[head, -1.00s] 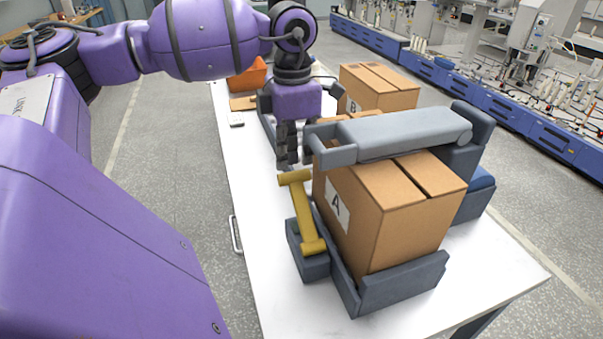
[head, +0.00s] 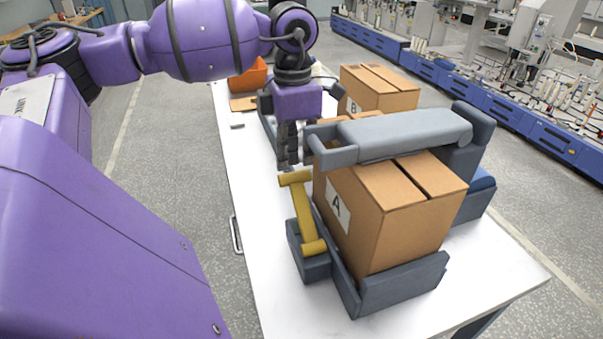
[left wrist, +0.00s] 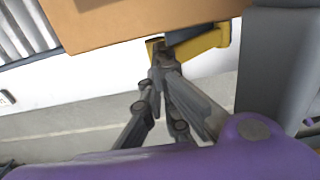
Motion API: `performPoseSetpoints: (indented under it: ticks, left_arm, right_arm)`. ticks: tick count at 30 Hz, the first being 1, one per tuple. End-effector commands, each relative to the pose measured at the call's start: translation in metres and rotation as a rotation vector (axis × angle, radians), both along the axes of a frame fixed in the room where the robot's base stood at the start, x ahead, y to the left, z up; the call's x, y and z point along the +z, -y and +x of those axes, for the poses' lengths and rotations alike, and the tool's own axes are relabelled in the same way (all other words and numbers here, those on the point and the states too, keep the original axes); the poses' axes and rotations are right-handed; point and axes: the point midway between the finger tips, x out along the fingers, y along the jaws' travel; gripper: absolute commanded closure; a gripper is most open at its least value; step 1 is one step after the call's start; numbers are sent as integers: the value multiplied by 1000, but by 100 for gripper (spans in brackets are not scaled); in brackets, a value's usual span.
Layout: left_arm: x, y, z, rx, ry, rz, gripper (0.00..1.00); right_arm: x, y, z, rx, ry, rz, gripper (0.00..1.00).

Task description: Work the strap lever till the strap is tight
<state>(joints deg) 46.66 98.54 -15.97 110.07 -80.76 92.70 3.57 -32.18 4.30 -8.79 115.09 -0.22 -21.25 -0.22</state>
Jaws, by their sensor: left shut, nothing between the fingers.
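The yellow strap lever (head: 303,215) stands up from a dark grey base (head: 313,263) at the left side of box A (head: 385,210). The grey strap (head: 400,135) lies over the top of that box. My left gripper (head: 288,167) points down, shut and empty, just behind the lever's upper crossbar. In the left wrist view the closed fingertips (left wrist: 158,45) overlap the end of the yellow lever (left wrist: 205,42); I cannot tell whether they touch it. My right gripper is not in view.
Box B (head: 378,88) stands farther back on the white table (head: 250,215). An orange bin (head: 247,80) is at the table's far left. The table's left edge, with a handle (head: 236,235), runs beside my body. The front left of the table is clear.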

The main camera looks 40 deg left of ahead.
Motion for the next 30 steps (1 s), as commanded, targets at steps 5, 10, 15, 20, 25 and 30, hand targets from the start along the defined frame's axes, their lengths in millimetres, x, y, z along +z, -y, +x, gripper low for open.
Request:
performPoseSetpoints:
  ticks: [5,10,15,20,25,30]
  left_arm:
    - [-2,0,0,0,-1,0,100]
    - [-13,-3,1,1,-2,0,100]
    - [-25,-6,2,1,-3,0,100]
    - [-36,-8,4,1,-4,0,100]
    - [-48,-10,5,0,-4,-1,100]
    - [-60,-13,6,0,-5,-1,100]
  right_arm:
    - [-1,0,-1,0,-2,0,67]
    - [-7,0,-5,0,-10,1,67]
    - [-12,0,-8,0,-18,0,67]
    - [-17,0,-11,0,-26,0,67]
    - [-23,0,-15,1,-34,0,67]
    - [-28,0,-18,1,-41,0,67]
